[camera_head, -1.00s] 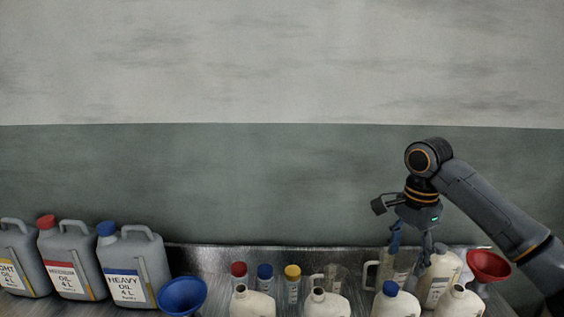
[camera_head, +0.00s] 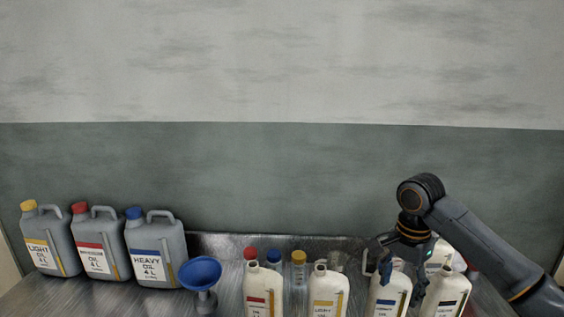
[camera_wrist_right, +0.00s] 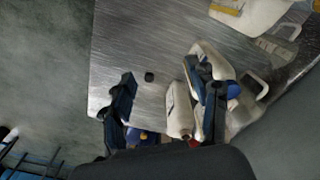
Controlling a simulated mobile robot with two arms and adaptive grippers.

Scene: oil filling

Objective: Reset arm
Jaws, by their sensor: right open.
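My right gripper (camera_head: 402,288) is open at the right of the table in the head view. Its fingers are in front of, or beside, a white bottle with a blue label (camera_head: 384,302); I cannot tell whether they touch. In the right wrist view the two dark fingers of the gripper (camera_wrist_right: 162,80) stand wide apart with nothing gripped between them. My left gripper is not in view.
Three grey oil jugs (camera_head: 153,255) stand at the left beside a blue funnel (camera_head: 201,273). White bottles with red (camera_head: 257,301) and yellow labels (camera_head: 324,304) stand in the middle. Small capped containers (camera_head: 298,266) are behind them. Another white bottle (camera_head: 450,292) stands right of my gripper.

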